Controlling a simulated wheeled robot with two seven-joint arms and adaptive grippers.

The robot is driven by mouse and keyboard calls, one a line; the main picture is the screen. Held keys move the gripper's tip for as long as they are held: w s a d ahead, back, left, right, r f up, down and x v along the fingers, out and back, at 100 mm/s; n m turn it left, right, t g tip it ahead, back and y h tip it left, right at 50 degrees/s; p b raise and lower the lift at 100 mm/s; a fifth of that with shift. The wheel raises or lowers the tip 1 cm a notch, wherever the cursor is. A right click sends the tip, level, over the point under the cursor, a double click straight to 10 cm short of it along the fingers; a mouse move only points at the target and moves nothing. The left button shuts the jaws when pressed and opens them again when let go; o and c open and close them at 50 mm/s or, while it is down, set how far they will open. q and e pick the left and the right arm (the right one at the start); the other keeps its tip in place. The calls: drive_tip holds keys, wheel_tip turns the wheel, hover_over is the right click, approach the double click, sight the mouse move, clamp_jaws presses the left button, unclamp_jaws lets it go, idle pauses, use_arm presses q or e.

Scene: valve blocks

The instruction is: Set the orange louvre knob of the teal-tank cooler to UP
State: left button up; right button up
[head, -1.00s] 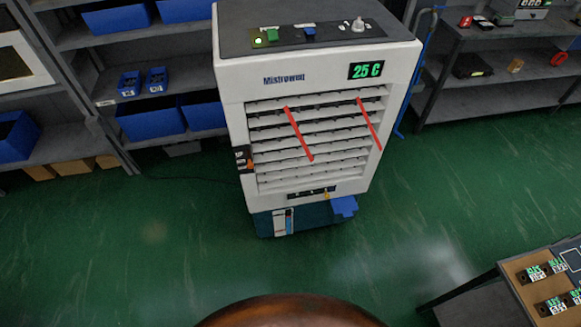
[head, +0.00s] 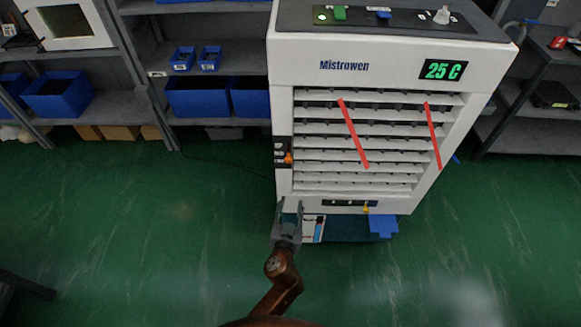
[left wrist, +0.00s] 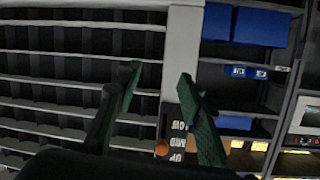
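The white cooler (head: 345,68) marked Mistrowen stands upright on the floor, with a teal tank (head: 345,231) at its base. The orange louvre knob (head: 288,158) sits on a dark label strip at the cooler's left front edge. It also shows in the left wrist view (left wrist: 162,147), beside partly hidden lettering with UP legible; its exact setting I cannot tell. My left gripper (head: 290,206) is below the knob in the head view, apart from it. Its fingers are spread and empty in the left wrist view (left wrist: 159,77). My right gripper is out of view.
White louvre slats (head: 385,145) with two red strips cover the front. The top panel has a green switch (head: 339,13), a blue switch (head: 384,15) and a pale dial (head: 441,16). Shelves with blue bins (head: 198,97) stand behind. The green floor in front is clear.

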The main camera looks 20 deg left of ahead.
sight(288, 161)
use_arm(q)
wheel_tip(288, 161, up, 14)
drive_tip(key=n+t+y+b, duration=0.1)
drive_tip(key=n+t+y, duration=0.1)
drive_tip(key=n+t, duration=0.1)
drive_tip(key=x, duration=0.2)
drive_tip(key=a+x, duration=0.1)
drive_tip(key=x, duration=0.2)
drive_tip(key=shift+r+b, duration=0.15)
drive_tip(key=shift+b, duration=0.2)
drive_tip(key=shift+x, duration=0.8)
drive_tip(key=shift+a, duration=0.1)
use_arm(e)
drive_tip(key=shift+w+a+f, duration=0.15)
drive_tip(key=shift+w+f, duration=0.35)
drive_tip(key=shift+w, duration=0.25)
use_arm(q)
drive_tip(key=shift+c, duration=0.4)
clamp_jaws()
